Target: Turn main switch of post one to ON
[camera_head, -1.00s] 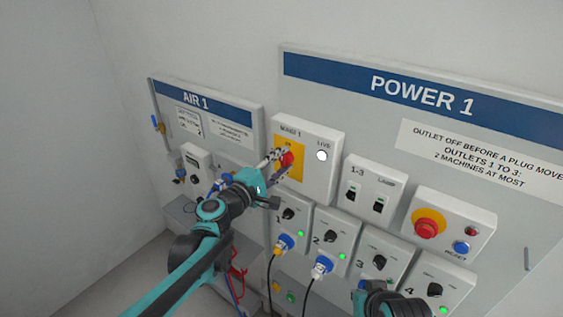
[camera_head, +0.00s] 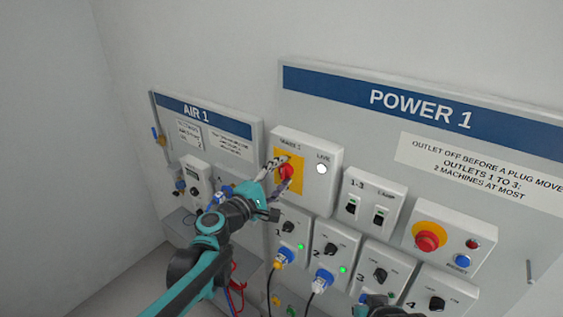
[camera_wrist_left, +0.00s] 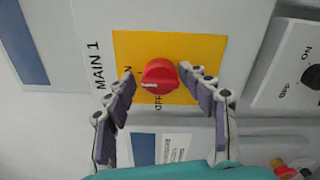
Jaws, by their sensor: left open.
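The main switch of post one is a red rotary knob (camera_head: 287,172) on a yellow plate, on the white box marked MAIN 1 (camera_head: 309,193). In the left wrist view the knob (camera_wrist_left: 160,76) shows a white mark on its left side, on the side of the partly hidden "N" lettering. "OFF" lettering shows below the knob there. I cannot tell exactly which label the mark points to. My left gripper (camera_head: 282,172) is open, with its fingers on either side of the knob. In the left wrist view the gripper (camera_wrist_left: 157,75) shows small gaps beside the knob.
The LIVE lamp (camera_head: 321,168) looks white. Breaker switches (camera_head: 365,212), a red emergency button (camera_head: 427,241) and outlets with plugs (camera_head: 283,257) are right of and below the switch. The AIR 1 panel (camera_head: 235,125) is left. Part of my right arm shows at the bottom.

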